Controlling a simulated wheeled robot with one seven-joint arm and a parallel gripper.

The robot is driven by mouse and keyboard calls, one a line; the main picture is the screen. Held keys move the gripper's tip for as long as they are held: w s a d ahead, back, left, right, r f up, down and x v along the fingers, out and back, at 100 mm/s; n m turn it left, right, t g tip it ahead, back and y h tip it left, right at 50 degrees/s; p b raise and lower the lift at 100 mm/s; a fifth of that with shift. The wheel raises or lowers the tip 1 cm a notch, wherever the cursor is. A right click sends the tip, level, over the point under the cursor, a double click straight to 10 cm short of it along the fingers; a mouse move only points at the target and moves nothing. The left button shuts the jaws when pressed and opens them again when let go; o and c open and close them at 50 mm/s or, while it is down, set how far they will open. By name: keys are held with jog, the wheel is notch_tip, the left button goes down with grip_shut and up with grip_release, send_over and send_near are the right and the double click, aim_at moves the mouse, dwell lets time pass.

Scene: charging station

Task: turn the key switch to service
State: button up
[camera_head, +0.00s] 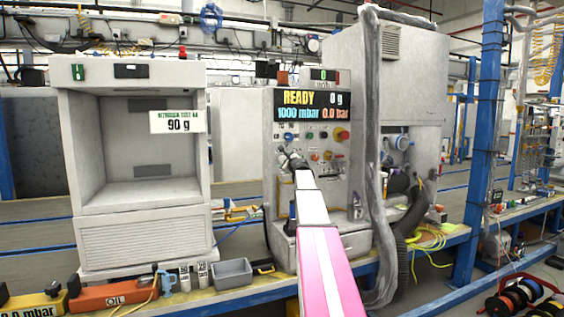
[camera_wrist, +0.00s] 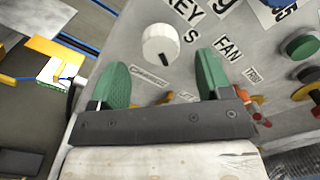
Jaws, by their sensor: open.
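The grey control panel (camera_head: 345,170) faces me with a display reading READY, 0 g, 1000 mbar and 0.0 bar. In the wrist view, a white round knob (camera_wrist: 160,44) with a dark pointer mark sits on the panel (camera_wrist: 130,30), beside lettering that reads KEY and S. I cannot tell for sure whether this knob is the key switch. My gripper (camera_wrist: 163,75) is open, its two green fingers apart, with the knob just beyond the gap between them. Nothing is held. In the head view my gripper (camera_head: 293,160) is close to the panel and my arm hides part of it.
To the right of my fingers are a FAN label (camera_wrist: 228,48), a green button (camera_wrist: 299,45) and more buttons. An open white cabinet (camera_head: 135,220) marked 90 g stands left. A thick grey hose (camera_head: 375,170) hangs right of the panel. A grey bin (camera_head: 232,273) sits on the bench.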

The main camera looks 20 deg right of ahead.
aim_at(283, 160)
jog(key=w, duration=0.5)
jog(key=shift+w+a, duration=0.1)
jog(key=shift+w, duration=0.25)
jog(key=shift+c, duration=0.3)
jog(key=c, duration=0.8)
jog(key=shift+c, duration=0.2)
jog(key=n, duration=0.5)
jog(key=shift+n, duration=0.3)
jog(key=n, duration=0.5)
jog(key=shift+f+n, duration=0.1)
jog(key=shift+n, duration=0.6)
